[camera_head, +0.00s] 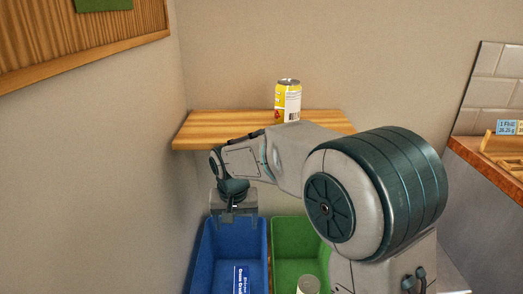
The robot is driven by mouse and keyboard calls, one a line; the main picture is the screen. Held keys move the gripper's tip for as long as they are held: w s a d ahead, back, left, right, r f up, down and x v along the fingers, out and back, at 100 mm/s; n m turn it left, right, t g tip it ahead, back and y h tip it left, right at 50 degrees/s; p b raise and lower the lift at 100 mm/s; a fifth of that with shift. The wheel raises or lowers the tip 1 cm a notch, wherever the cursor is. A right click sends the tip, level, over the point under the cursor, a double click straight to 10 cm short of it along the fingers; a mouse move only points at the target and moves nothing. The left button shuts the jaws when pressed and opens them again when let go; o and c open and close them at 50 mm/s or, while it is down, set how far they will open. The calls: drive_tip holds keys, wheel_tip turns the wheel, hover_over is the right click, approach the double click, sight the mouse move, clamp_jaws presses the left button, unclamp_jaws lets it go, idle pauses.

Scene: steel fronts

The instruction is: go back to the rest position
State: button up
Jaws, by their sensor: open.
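My gripper (234,212) hangs at the end of my arm, pointing down over the blue bin (206,256). Its jaws are open and I see nothing between them. My arm reaches in from the right, its large dark-ringed joint covering much of the middle right. The blue bin holds an item with a blue and white label (241,279). The green bin (288,225) stands just right of the blue one, with a pale round-topped can (308,285) at its near end, partly cut off by the frame.
A wooden shelf (205,128) is fixed in the wall corner behind my arm, with a yellow and white can (288,99) upright on it. A wooden counter (480,163) with a wooden rack and a small label card (507,127) is at the right. Walls close off the left and back.

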drive_tip(key=s+d+r+m+t+p, duration=0.1)
drive_tip(key=s+d+r+p, duration=1.9)
drive_tip(key=d+r, duration=0.3)
drive_tip(key=shift+d+r, duration=0.35)
drive_tip(key=shift+d, duration=0.3)
